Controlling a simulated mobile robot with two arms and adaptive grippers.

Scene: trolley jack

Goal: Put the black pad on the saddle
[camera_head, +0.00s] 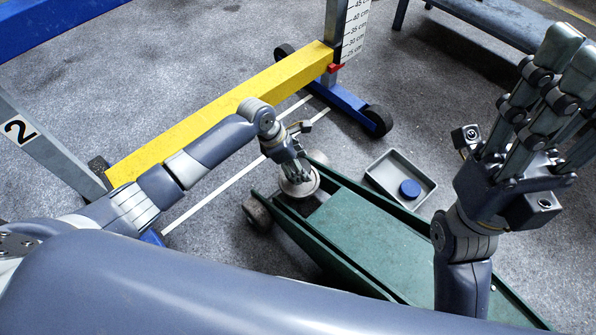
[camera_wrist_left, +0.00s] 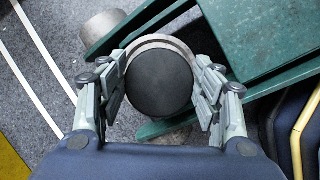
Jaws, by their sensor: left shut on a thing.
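The black pad (camera_wrist_left: 160,77) is a round dark disc in the left wrist view. My left gripper (camera_wrist_left: 162,88) is shut on it, with fingers on both sides of its rim. The saddle (camera_wrist_left: 182,40) is a round grey metal cup showing as a ring around the pad's upper edge; the pad is over it, and I cannot tell whether they touch. In the head view the saddle (camera_head: 301,188) is at the jack's front end, just below my left gripper (camera_head: 297,174), which hides the pad. My right gripper (camera_head: 566,75) is raised at the right, fingers extended, open and empty.
The green trolley jack (camera_head: 365,232) stretches toward the lower right. A grey tray (camera_head: 376,168) with a blue disc (camera_head: 410,188) lies beside it. A yellow beam (camera_head: 215,118) on blue feet and a measuring post (camera_head: 351,30) stand behind.

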